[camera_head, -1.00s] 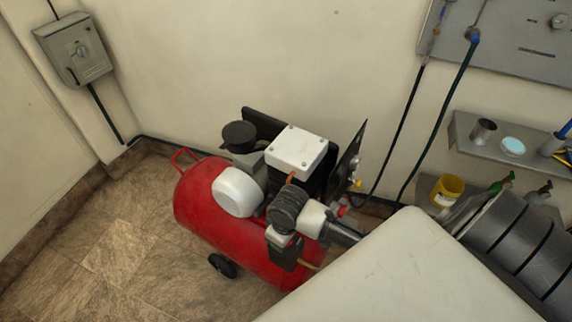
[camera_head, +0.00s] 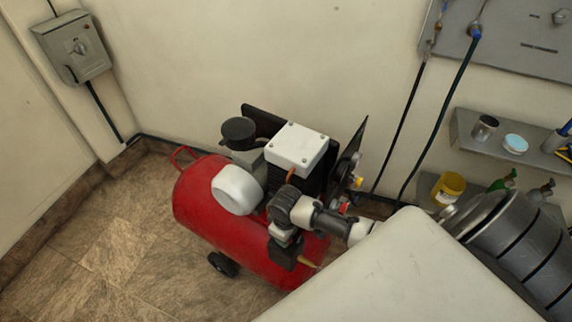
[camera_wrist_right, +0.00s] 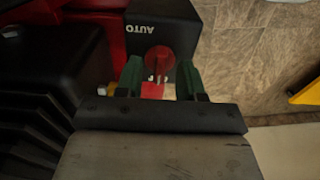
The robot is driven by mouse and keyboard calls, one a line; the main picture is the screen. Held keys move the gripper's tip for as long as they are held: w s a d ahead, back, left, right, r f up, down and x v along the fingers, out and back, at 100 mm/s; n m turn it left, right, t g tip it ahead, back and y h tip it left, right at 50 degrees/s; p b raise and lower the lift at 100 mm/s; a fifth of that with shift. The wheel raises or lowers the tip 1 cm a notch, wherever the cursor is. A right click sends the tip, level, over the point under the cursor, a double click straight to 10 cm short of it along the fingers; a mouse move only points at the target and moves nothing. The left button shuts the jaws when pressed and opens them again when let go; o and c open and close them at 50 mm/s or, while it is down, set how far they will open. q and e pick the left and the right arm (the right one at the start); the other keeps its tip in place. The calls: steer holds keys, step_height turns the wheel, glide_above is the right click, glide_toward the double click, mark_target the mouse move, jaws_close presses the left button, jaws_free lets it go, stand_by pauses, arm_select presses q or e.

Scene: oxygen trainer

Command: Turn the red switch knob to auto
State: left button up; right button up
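The red switch knob (camera_wrist_right: 160,58) sits on a black switch box (camera_wrist_right: 172,18) in the right wrist view. White AUTO lettering, upside down in this view, is on the box above and left of the knob. My right gripper (camera_wrist_right: 159,72) is open, with its two green fingertips apart on either side of the knob's lower part. I cannot tell whether they touch it. In the head view my right gripper (camera_head: 286,254) is over the front of the red air compressor (camera_head: 205,200), and the knob is hidden there. My left gripper is not in view.
A white motor cover (camera_head: 237,190) and a white-topped pump head (camera_head: 297,148) stand close to my right wrist. A grey wall box (camera_head: 75,48) hangs at the upper left. A shelf (camera_head: 462,128) with small containers is at the right. The floor left of the compressor is clear.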

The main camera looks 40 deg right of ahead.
steer(key=shift+f, duration=0.3)
jaws_close()
steer(key=shift+r, duration=0.1)
